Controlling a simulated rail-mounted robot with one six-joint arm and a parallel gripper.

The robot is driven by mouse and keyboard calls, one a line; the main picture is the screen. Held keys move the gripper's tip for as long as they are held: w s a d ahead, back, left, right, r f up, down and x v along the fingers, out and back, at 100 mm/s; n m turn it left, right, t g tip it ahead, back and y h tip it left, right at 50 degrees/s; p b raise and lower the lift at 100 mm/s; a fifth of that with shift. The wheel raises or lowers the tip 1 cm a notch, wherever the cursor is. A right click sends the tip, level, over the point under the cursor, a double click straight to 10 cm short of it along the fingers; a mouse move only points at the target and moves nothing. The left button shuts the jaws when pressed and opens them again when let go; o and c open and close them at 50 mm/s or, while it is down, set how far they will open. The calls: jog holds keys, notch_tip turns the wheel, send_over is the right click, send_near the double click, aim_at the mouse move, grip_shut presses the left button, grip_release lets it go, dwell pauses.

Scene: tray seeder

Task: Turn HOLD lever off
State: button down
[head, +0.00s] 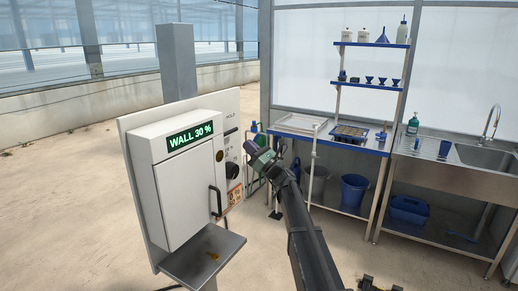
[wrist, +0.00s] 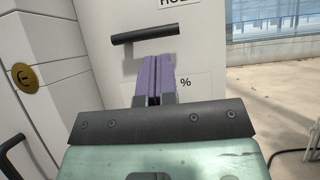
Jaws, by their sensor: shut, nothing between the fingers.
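The HOLD lever (wrist: 145,34) is a dark bar on the white panel, lying nearly level with a slight upward tilt to the right in the wrist view. Part of a HOLD label (wrist: 178,3) shows above it, cut off by the frame edge. In the head view the lever (head: 231,131) is a small dark bar on the panel's right part. My gripper (wrist: 151,64) has its purple fingers together and empty, just below the lever in the wrist view; I cannot tell whether they touch it. In the head view my gripper (head: 250,149) is close to the panel, right of the lever.
The white cabinet (head: 187,185) with a "WALL 30 %" display (head: 190,135) stands left, with a door handle (head: 215,201) and a metal shelf (head: 205,250). A round dark knob (head: 232,170) sits below the lever. A workbench (head: 330,139) and sink (head: 485,157) stand right.

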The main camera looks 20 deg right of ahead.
jog(key=p+x, duration=0.2)
jog(key=x, duration=0.3)
jog(key=shift+w+a+r, duration=0.1)
jog(key=shift+a, duration=0.05)
